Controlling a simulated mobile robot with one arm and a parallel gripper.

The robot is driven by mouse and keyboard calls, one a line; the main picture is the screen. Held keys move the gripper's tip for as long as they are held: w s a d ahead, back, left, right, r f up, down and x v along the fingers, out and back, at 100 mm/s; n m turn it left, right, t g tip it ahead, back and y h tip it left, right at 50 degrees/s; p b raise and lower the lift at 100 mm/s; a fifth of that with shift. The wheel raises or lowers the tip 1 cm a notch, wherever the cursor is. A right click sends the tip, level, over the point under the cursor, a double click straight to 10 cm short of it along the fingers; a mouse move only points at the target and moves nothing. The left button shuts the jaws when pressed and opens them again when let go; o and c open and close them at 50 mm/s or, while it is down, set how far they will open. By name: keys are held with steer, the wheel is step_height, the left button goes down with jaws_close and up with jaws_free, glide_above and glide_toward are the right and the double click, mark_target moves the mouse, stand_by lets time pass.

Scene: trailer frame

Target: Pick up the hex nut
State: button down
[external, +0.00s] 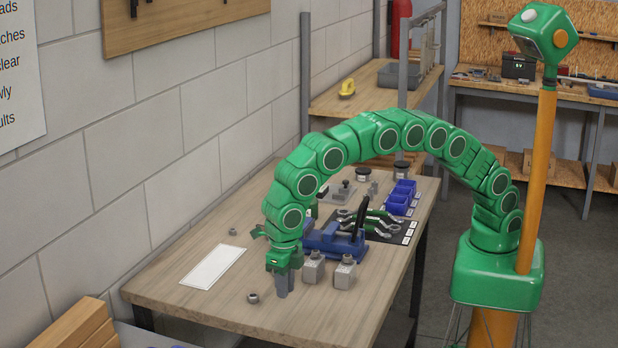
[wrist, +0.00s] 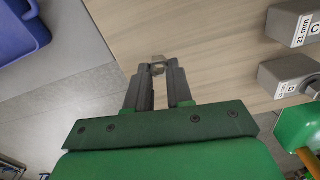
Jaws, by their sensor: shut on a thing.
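My gripper (external: 282,292) points down over the front part of the wooden workbench. In the wrist view its two grey fingers (wrist: 155,73) are closed on a small grey metal hex nut (wrist: 157,66), held at the fingertips. The fingers hide part of this nut. I cannot make it out in the external view. Another hex nut (external: 253,298) lies on the bench just left of the fingers, and one more small nut (external: 233,232) lies farther back near the wall.
Two grey blocks (external: 314,269) (external: 344,272) stand right of my gripper; labels show on them in the wrist view (wrist: 292,77). A blue vise (external: 325,240) stands behind them. A white sheet (external: 213,267) lies left. Blue bins (external: 399,197) are farther back. The bench's front left is mostly clear.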

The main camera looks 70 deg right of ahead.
steer(key=s+d+r, duration=0.7)
steer(key=d, duration=0.1)
steer(key=shift+s+d+r, duration=0.15)
steer(key=shift+s+d, duration=0.2)
steer(key=shift+s, duration=0.05)
